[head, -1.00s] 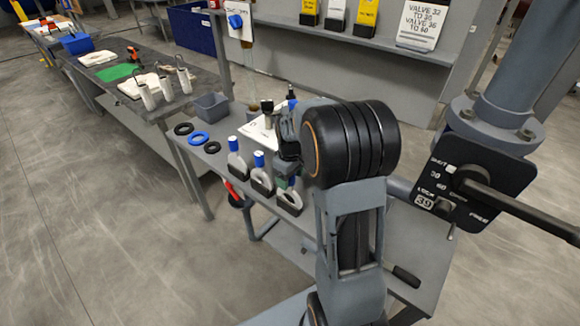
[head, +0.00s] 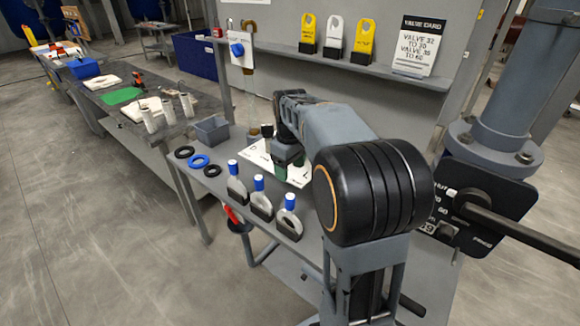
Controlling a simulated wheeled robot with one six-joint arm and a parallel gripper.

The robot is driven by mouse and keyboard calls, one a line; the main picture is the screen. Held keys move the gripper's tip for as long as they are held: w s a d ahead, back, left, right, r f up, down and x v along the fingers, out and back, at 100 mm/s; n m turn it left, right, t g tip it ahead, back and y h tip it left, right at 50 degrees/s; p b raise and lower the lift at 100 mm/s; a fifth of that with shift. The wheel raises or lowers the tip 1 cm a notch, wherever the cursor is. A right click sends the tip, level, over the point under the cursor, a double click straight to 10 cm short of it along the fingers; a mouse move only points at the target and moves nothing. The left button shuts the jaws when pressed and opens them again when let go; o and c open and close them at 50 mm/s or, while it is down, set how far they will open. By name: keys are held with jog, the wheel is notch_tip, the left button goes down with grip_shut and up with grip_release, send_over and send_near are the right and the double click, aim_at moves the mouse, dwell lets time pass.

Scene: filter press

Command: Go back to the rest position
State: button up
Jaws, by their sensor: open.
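My gripper (head: 287,160) hangs at the end of my arm over the back of the grey bench, above a white sheet (head: 257,152). It is open; its fingertips are mostly hidden behind its own body. A small green patch shows just below it, and I cannot tell whether it belongs to the gripper or to something on the sheet. Three grey bottles with blue caps stand upright in dark holders in front of it: left (head: 236,185), middle (head: 260,200) and right (head: 289,218). The gripper is apart from them.
Black and blue rings (head: 199,161) and a grey bin (head: 212,130) are on the bench's left. A shelf behind carries yellow and white tags (head: 334,40) and a valve card (head: 418,45). A pipe and lever (head: 520,230) stand close on the right. The left floor is clear.

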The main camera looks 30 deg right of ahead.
dwell(0.5)
jog(key=s+a+f+m+t, duration=0.1)
jog(key=s+a, duration=0.3)
jog(key=s, duration=0.4)
jog(key=s+a+f+m+t, duration=0.2)
jog(key=s+a+m+t, duration=0.1)
jog(key=s, duration=0.4)
jog(key=a+m, duration=0.1)
jog(key=a, duration=0.1)
jog(key=shift+s+a, duration=0.3)
jog(key=shift+s, duration=0.1)
